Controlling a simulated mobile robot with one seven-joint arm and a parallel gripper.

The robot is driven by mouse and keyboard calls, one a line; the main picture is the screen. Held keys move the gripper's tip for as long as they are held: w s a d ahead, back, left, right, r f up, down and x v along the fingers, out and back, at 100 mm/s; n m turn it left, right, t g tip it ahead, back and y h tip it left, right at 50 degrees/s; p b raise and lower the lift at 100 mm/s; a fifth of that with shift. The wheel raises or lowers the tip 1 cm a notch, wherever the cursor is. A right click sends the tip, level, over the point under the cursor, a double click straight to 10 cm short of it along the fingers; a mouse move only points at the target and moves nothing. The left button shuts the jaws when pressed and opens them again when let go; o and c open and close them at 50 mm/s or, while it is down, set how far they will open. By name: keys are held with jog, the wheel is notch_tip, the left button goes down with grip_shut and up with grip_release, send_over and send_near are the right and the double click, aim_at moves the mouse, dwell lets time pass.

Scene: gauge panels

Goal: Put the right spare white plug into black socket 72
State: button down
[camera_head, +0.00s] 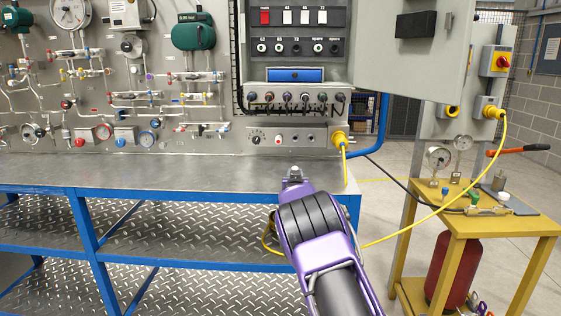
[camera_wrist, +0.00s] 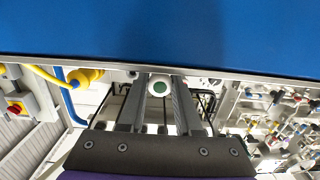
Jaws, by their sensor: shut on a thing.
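My gripper (camera_wrist: 158,100) is shut on a round white plug (camera_wrist: 160,87) with a green centre, held between the two grey fingers in the wrist view. In the head view my gripper (camera_head: 294,175) is at the front edge of the bench, below the cabinet; the plug cannot be made out there. The black socket row (camera_head: 298,48) is on the dark panel in the open cabinet, well above my gripper. Several fittings there show white faces; the far right one (camera_head: 335,48) looks dark. The labels are too small to read surely, so I cannot tell which is 72.
The steel bench top (camera_head: 180,176) is clear. The open cabinet door (camera_head: 415,50) juts out at right. A yellow plug (camera_head: 340,138) with cable hangs at the panel's lower right. A yellow side table (camera_head: 480,222) stands right. A blue surface (camera_wrist: 160,35) fills the wrist view's top.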

jog(key=shift+f, duration=0.6)
jog(key=shift+f, duration=0.45)
jog(key=c, duration=0.5)
grip_release()
jog(key=shift+s, duration=0.1)
jog(key=s, duration=1.7)
jog(key=shift+s+a+r, duration=0.15)
jog(key=shift+a+r, duration=0.2)
jog(key=shift+r, duration=0.05)
